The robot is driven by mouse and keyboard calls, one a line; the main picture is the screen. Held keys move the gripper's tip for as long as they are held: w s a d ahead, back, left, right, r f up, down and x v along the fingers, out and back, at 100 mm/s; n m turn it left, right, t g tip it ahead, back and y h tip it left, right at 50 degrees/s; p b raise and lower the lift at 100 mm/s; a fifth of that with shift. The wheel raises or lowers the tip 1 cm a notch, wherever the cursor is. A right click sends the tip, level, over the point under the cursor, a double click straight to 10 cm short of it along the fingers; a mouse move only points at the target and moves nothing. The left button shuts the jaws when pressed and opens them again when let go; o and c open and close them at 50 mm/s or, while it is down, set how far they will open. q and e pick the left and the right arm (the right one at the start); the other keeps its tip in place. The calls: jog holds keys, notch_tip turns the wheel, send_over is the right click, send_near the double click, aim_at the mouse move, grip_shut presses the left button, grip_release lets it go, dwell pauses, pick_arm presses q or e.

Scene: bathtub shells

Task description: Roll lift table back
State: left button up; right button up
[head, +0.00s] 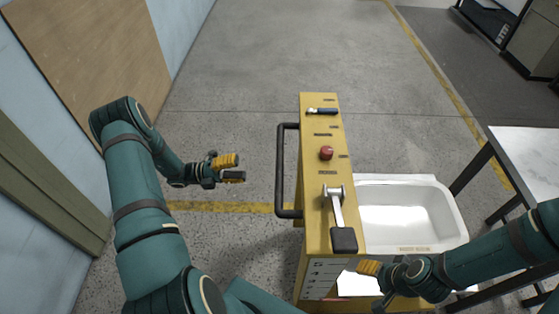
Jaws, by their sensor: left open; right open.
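The lift table (312,205) is a yellow unit in the middle of the head view. Its narrow top carries a blue-black lever, a red knob (326,153) and a grey lever with a black pad (342,238). A black push handle (281,170) stands out from its left side. A white tub shell (405,245) sits on its right side. My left gripper (242,168) is open and empty, left of the handle and apart from it. My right gripper (368,283) is open at the table's near right corner, below the tub; whether it touches anything is unclear.
A blue wall with a wooden board (95,60) runs along the left. The concrete floor (270,50) beyond the lift table is clear, with yellow lines on it.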

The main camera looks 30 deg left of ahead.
aim_at(280, 165)
pick_arm(q)
jog(key=x, duration=1.3)
jog(key=shift+s, duration=0.1)
grip_shut()
